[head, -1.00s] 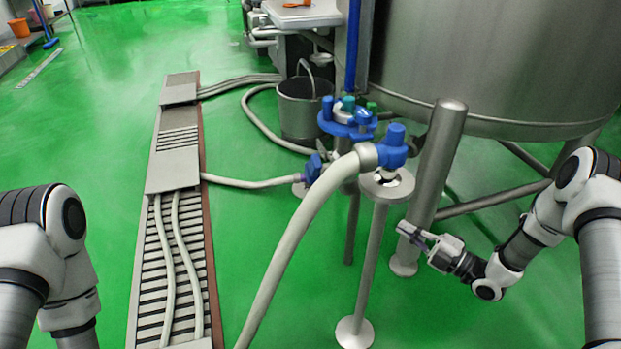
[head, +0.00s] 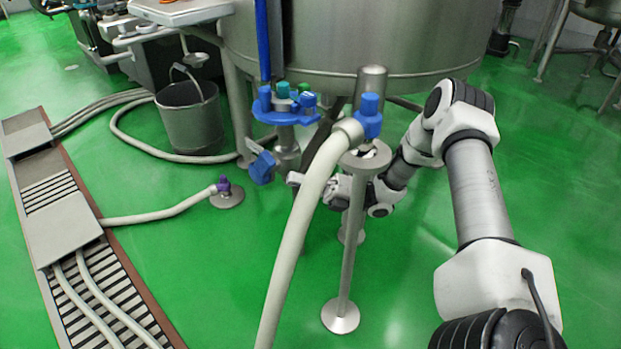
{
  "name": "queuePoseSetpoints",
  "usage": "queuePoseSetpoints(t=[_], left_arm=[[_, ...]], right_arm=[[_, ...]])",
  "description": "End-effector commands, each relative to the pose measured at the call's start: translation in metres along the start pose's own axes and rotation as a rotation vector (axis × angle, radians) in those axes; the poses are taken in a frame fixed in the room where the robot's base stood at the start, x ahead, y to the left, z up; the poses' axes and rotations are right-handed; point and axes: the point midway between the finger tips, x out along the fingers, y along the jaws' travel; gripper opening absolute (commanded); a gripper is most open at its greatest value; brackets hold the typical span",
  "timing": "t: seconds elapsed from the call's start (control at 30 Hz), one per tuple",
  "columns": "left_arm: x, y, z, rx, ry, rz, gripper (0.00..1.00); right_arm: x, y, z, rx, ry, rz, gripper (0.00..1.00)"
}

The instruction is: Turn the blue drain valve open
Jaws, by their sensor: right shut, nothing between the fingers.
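A blue valve handle (head: 262,167) sits low on the pipework under the large steel tank (head: 360,45), left of the thick white hose (head: 300,225). My right gripper (head: 295,180) reaches in from the right behind the hose, and the hose hides part of it. Its fingertips point left and are shut and empty. They are a short way right of the blue handle, with a small gap seeming to show between them. A blue fitting (head: 369,115) joins the hose end on top of a steel stand (head: 354,250). My left gripper is out of view.
A blue ring with several coloured knobs (head: 285,116) sits above the handle. A steel bucket (head: 190,115) stands behind on the left. A thin hose with a purple end (head: 223,185) meets a round floor plate. A drain grate (head: 65,225) runs along the left. Green floor is open at lower right.

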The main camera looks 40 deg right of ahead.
Motion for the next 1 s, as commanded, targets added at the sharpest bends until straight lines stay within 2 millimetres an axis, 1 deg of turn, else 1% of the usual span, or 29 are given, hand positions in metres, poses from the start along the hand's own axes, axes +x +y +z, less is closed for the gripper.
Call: queuePoseSetpoints(t=[0.03, 0.1, 0.23, 0.37, 0.63, 0.77, 0.93, 1.0], left_arm=[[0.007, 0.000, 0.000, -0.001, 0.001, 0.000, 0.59], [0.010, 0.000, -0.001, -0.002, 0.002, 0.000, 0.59], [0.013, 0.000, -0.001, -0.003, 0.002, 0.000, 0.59], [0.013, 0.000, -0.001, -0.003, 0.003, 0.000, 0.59], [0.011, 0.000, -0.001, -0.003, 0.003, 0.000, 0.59], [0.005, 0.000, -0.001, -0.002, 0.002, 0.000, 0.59], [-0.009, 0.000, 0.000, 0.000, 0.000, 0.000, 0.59], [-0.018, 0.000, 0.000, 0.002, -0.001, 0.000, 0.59]], right_arm=[[0.008, -0.003, -0.002, 0.000, 0.003, 0.001, 0.00], [0.020, -0.003, -0.002, 0.000, 0.002, 0.001, 0.00], [0.033, -0.002, -0.001, 0.001, 0.001, -0.001, 0.00], [0.036, -0.001, -0.001, 0.001, 0.000, -0.002, 0.00], [0.036, 0.000, 0.000, 0.003, 0.000, -0.003, 0.00], [0.038, 0.003, 0.001, 0.013, 0.000, -0.013, 0.00], [0.040, 0.006, 0.004, 0.043, 0.000, -0.044, 0.00], [0.042, 0.009, 0.006, 0.062, -0.001, -0.062, 0.00]])
